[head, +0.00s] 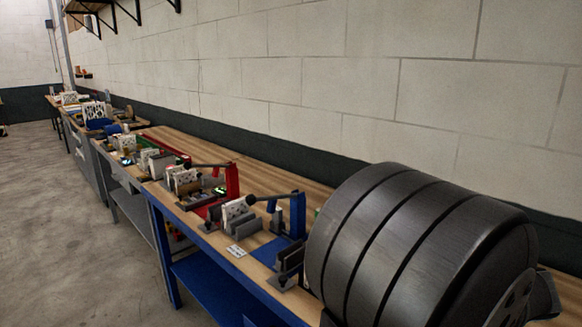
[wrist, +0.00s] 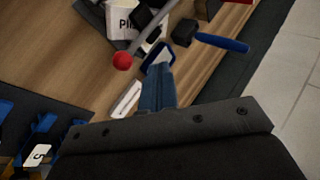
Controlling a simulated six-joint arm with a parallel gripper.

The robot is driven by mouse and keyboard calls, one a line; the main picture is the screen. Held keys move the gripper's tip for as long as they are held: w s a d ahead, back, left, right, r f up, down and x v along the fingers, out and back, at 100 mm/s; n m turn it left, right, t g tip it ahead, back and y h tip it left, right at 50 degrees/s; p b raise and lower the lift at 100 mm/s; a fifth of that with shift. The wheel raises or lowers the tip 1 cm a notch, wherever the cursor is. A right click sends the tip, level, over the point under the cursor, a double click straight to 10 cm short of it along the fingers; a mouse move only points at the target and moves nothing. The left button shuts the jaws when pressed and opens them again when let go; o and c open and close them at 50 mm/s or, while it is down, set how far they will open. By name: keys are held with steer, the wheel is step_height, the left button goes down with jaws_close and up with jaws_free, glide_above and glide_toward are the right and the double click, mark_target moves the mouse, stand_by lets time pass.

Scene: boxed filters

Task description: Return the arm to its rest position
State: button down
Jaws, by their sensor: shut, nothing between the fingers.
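My gripper (wrist: 160,72) shows in the wrist view as narrow blue-grey fingers reaching up from a wide dark body along the bottom. The fingers are together with nothing between them. They point over a wooden bench top (wrist: 60,60), and a blue-framed piece (wrist: 157,57) shows just past the tips. I cannot tell how high above the bench they are. In the head view I cannot make out the gripper, and the near right part of the bench is hidden.
In the wrist view, a red ball knob (wrist: 122,61), a white lettered container (wrist: 120,20), a blue handle (wrist: 222,43) and a white strip (wrist: 127,98) lie around the fingers. In the head view, blue (head: 297,213) and red (head: 232,182) lever presses stand along the bench beside a block wall (head: 300,65).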

steer(key=w+a+r+n+g+h, duration=0.2)
steer(key=w+a+r+g+h, duration=0.5)
steer(key=w+a, duration=0.3)
steer(key=shift+w+a+r+g+h, duration=0.3)
steer(key=shift+g+h, duration=0.3)
steer(key=shift+g, duration=0.2)
stand_by(0.6)
steer(key=shift+s+d, duration=0.1)
steer(key=shift+s, duration=0.05)
steer(key=s+d+f+t+y, duration=0.1)
steer(key=s+d+t+y, duration=0.3)
steer(key=s+d, duration=0.1)
steer(key=shift+s+d+f+m, duration=0.4)
steer(key=shift+d, duration=0.05)
stand_by(0.5)
steer(key=shift+w+a, duration=0.1)
stand_by(0.4)
